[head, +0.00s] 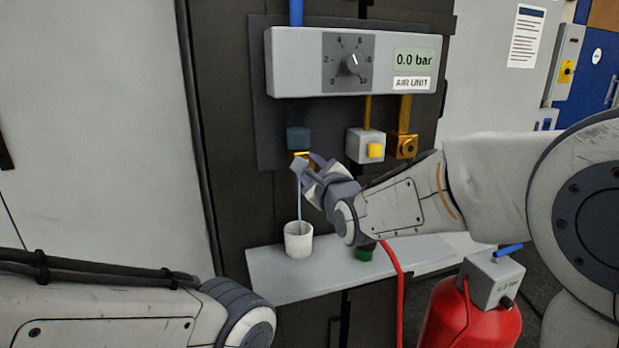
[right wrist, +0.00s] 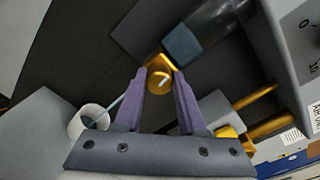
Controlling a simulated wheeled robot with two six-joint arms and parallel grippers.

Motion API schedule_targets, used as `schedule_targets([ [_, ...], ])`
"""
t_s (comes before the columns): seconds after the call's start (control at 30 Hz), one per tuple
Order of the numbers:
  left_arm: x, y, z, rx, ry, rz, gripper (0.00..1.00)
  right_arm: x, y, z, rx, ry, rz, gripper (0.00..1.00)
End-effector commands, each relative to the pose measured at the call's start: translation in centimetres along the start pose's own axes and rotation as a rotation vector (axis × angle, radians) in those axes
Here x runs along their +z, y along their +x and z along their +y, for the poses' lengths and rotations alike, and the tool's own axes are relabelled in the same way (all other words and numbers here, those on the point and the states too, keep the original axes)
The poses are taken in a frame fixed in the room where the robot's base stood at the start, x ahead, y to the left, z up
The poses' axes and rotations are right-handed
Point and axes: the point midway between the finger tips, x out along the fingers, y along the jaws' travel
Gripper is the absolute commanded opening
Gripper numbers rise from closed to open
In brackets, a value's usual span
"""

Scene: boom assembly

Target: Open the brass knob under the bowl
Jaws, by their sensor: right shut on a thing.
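The brass knob (head: 299,153) sits right under the dark blue-grey bowl (head: 298,138), below the left part of the air unit. My right gripper (head: 308,165) is at the knob and partly covers it in the head view. In the right wrist view the knob (right wrist: 159,80) is between the two purple fingertips, which are shut on it; a pale mark shows on its face. The bowl (right wrist: 184,46) is just beyond it. A thin pale blue stream (head: 299,195) runs from below the knob into a white cup (head: 298,240). My left gripper is out of view.
The cup stands on a grey shelf (head: 270,280), with a green-topped item (head: 364,252) at its right. The air unit (head: 290,62) reads 0.0 bar. A yellow button box (head: 365,146) and brass fitting (head: 403,146) hang right of the bowl. A red tank (head: 470,318) stands at lower right.

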Motion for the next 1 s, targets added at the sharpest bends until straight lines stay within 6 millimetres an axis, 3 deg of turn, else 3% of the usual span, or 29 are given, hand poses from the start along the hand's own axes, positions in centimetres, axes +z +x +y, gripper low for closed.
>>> schedule_targets([
  [0.1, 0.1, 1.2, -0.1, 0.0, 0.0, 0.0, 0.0, -0.4, 0.0, 0.1, -0.004, 0.111, -0.001, 0.0],
  [0.5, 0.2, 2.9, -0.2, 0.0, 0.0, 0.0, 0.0, -0.3, 0.0, -0.1, -0.001, 0.399, -0.008, 0.0],
  [1.0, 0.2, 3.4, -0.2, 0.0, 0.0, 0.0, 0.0, -0.2, 0.0, -0.1, 0.0, 0.512, -0.011, 0.0],
])
